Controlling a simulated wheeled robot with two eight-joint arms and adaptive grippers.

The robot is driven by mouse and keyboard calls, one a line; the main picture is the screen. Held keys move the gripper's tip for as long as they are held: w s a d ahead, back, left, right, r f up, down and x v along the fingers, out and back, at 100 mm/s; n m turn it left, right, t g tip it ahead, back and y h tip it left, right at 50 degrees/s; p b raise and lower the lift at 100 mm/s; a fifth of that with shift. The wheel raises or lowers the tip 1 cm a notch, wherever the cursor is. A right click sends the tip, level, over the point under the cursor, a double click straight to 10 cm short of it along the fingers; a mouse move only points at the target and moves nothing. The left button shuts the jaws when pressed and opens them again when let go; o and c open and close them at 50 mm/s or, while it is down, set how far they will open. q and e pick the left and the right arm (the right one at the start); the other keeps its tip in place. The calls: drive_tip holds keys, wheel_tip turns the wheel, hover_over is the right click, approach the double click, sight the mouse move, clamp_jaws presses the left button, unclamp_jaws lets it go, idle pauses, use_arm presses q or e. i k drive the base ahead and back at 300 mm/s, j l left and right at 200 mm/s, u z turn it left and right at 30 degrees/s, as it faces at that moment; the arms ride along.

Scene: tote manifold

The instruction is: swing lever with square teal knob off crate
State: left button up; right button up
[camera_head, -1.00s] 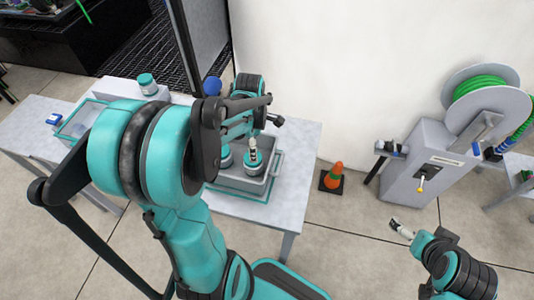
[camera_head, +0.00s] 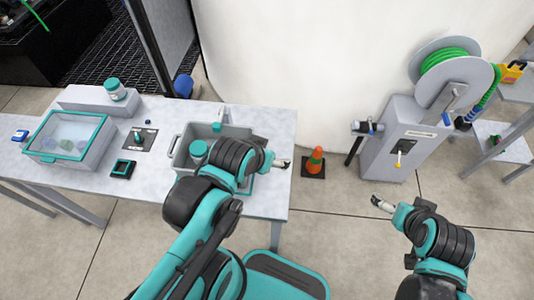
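The grey crate (camera_head: 178,150) stands on the table, partly covered by my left arm. A jar with a teal lid (camera_head: 199,149) is in its left part. A small black square piece with a teal edge (camera_head: 123,168) lies on the table left of the crate. My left gripper (camera_head: 283,163) is past the crate's right side, near the table edge, with nothing visible in it. My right gripper (camera_head: 382,204) is over the floor, away from the table. Both finger gaps are too small to judge.
A teal-framed clear-lidded box (camera_head: 68,157) and a jar (camera_head: 115,89) on a grey block are at the left. A small post on a dark plate (camera_head: 138,138) stands left of the crate. An orange cone (camera_head: 315,162) and a hose-reel cabinet (camera_head: 393,150) are at the right.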

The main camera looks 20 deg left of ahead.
sight(217, 127)
drive_tip(key=u, duration=1.35)
